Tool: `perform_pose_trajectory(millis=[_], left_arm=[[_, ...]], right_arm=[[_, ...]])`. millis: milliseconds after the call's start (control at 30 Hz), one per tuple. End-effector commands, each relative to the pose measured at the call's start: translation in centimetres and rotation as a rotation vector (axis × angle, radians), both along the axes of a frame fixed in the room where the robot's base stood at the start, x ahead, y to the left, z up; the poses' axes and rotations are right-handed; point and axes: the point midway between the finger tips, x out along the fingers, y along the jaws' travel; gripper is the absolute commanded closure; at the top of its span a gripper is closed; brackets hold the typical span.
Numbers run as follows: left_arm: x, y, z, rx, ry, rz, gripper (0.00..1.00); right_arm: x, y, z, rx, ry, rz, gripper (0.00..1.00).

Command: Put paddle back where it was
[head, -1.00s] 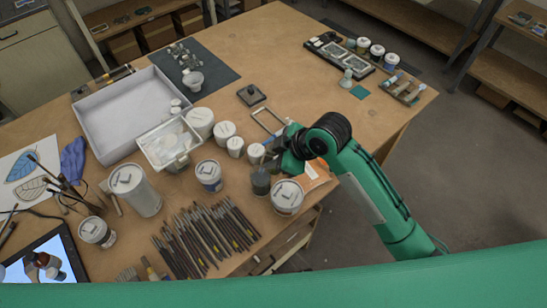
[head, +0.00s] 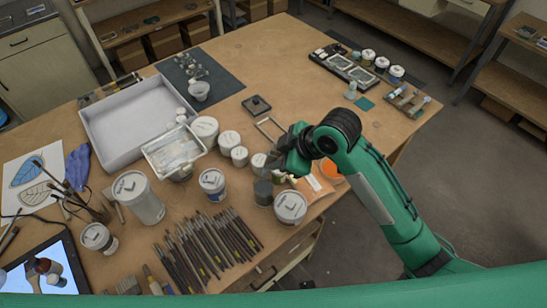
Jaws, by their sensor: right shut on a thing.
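My right gripper (head: 284,166) is at the right part of the table, low among the paint jars. It is shut on a thin thing that I take to be the paddle, but the jaws and my own wrist hide most of it. A dark grey jar (head: 263,191) stands just in front of the gripper, and a small white-lidded jar (head: 258,160) stands just left of it. I cannot tell whether the held thing touches either jar. My left gripper is not in view.
Several brushes (head: 208,246) lie at the front. A white tray (head: 110,103) is at left. Bare table (head: 290,60) lies behind the gripper.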

Motion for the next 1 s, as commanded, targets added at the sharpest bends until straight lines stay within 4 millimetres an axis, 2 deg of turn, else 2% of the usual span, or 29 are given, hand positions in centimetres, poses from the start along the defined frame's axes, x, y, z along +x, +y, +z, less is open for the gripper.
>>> perform_pose_trajectory(millis=[800,1000], left_arm=[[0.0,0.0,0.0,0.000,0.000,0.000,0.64],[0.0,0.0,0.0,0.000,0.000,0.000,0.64]], right_arm=[[0.1,0.0,9.6,0.002,-0.006,0.001,1.00],[0.0,0.0,10.9,0.000,-0.002,0.000,1.00]])
